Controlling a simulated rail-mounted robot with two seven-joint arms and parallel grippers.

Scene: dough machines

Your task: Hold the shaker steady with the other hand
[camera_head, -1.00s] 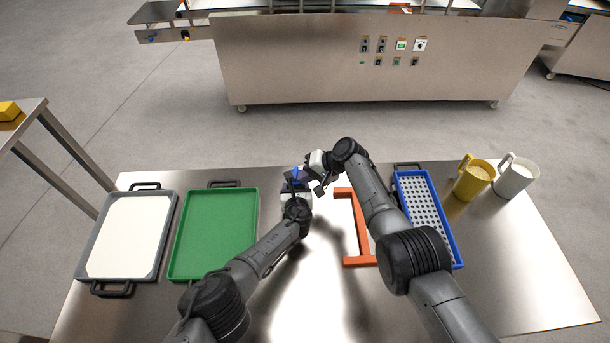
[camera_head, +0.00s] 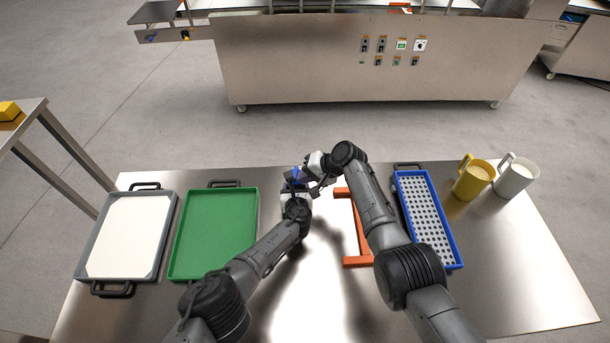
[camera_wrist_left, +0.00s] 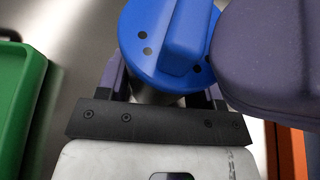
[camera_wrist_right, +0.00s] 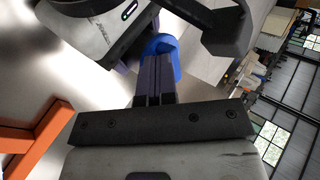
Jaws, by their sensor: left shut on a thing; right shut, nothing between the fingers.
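The shaker shows a round blue lid (camera_wrist_left: 140,28) with dark holes and a raised bar across its top. In the head view only a small blue part of it (camera_head: 296,173) shows between the two hands. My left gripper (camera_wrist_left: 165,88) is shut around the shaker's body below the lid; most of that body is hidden. My right gripper (camera_wrist_right: 156,65) is shut and empty, its fingers beside the blue lid (camera_wrist_right: 163,45). In the left wrist view its dark purple fingers (camera_wrist_left: 262,55) overlap the lid's right edge; I cannot tell whether they touch it.
On the steel table (camera_head: 490,270) are a white-filled tray (camera_head: 92,235), a green tray (camera_head: 215,235), an orange frame (camera_head: 360,225) and a blue-rimmed perforated tray (camera_head: 456,250). Yellow (camera_head: 468,186) and white (camera_head: 512,182) jugs stand at the back right. The right front is clear.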

